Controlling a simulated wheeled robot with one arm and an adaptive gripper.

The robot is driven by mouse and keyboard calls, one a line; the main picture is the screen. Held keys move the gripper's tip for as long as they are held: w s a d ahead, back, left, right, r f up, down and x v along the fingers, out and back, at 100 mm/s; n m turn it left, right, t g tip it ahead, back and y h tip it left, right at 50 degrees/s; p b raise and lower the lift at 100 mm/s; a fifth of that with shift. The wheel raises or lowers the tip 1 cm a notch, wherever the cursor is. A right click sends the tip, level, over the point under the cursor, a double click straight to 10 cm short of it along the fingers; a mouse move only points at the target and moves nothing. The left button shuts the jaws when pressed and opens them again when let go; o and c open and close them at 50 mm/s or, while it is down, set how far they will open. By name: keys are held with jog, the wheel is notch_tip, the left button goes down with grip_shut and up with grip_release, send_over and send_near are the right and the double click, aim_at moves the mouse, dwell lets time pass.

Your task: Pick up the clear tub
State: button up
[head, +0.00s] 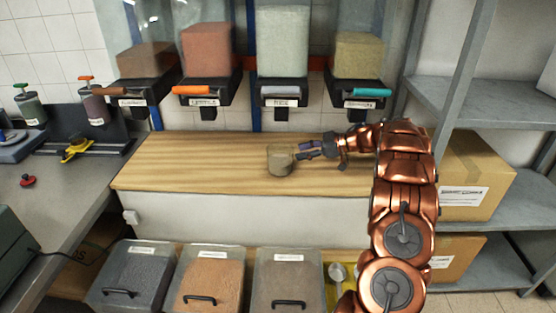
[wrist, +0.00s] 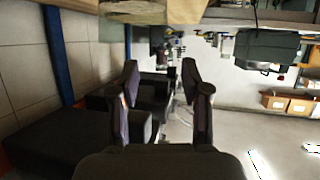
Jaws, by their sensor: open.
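The clear tub (head: 280,161) is a small, see-through, tan-tinted container standing upright on the wooden counter (head: 190,165). My gripper (head: 301,151) is just to its right in the head view, pointing left, with its fingertips close to the tub's right side. I cannot tell whether they touch it. In the wrist view my gripper (wrist: 160,76) shows two dark fingers apart with nothing between them. A tan shape at the top edge of that view may be the tub, but it is cut off.
Several dispensers with coloured contents, one with a teal handle (head: 367,92), hang above the counter's back. Lidded bins, including an orange-filled one (head: 212,274), stand below its front. A grey shelf (head: 480,105) with cardboard boxes (head: 478,180) is at right. The counter left of the tub is clear.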

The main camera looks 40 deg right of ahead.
aim_at(272, 157)
jog(key=shift+a+p+x, duration=0.2)
jog(key=shift+p+x, duration=0.85)
jog(key=shift+x, duration=4.55)
jog(key=shift+s+r, duration=0.15)
grip_shut()
